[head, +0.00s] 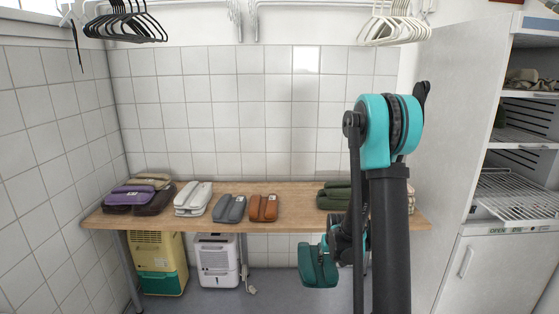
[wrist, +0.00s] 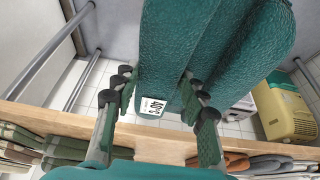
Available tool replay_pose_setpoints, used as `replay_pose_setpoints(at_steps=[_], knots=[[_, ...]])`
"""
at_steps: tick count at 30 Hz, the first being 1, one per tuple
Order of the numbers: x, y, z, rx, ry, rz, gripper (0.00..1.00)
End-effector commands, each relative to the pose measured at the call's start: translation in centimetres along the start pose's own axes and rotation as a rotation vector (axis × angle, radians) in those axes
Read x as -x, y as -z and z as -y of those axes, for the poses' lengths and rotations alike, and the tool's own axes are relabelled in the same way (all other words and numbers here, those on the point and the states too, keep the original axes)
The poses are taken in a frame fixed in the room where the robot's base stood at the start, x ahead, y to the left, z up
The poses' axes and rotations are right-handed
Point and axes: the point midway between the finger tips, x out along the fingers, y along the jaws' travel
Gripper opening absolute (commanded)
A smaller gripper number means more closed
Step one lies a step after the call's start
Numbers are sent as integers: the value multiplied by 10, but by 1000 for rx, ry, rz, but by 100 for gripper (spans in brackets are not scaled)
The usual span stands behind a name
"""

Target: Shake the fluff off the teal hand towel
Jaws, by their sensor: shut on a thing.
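The teal hand towel (head: 318,265) hangs folded just in front of and below the front edge of the wooden table. In the wrist view the towel (wrist: 215,45) fills the upper middle, with a white printed label (wrist: 152,107) near its gripped end. My gripper (wrist: 158,98) is shut on that end, one finger on each side. In the head view my gripper is partly hidden behind my arm. I cannot make out any fluff on the towel's visible faces.
The wooden table (head: 275,225) carries folded towels: purple (head: 130,196), white (head: 192,200), grey (head: 229,208), orange (head: 263,208) and green (head: 331,200). A yellow-green unit (head: 158,262) and a white dehumidifier (head: 217,259) stand below. A white fridge (head: 500,270) stands right. Floor in front is clear.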

Motion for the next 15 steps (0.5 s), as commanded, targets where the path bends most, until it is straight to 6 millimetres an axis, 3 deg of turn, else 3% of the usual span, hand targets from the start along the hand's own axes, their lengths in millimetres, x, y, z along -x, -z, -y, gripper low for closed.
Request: replay_pose_setpoints(at_steps=[3, 6, 8, 12, 15], knots=[[38, 13, 0, 0, 0, 0, 0], [55, 20, 0, 0, 0, 1, 0], [47, 19, 0, 0, 0, 1, 0], [4, 2, 0, 0, 0, 0, 0], [-2, -2, 0, 0, 0, -1, 0]])
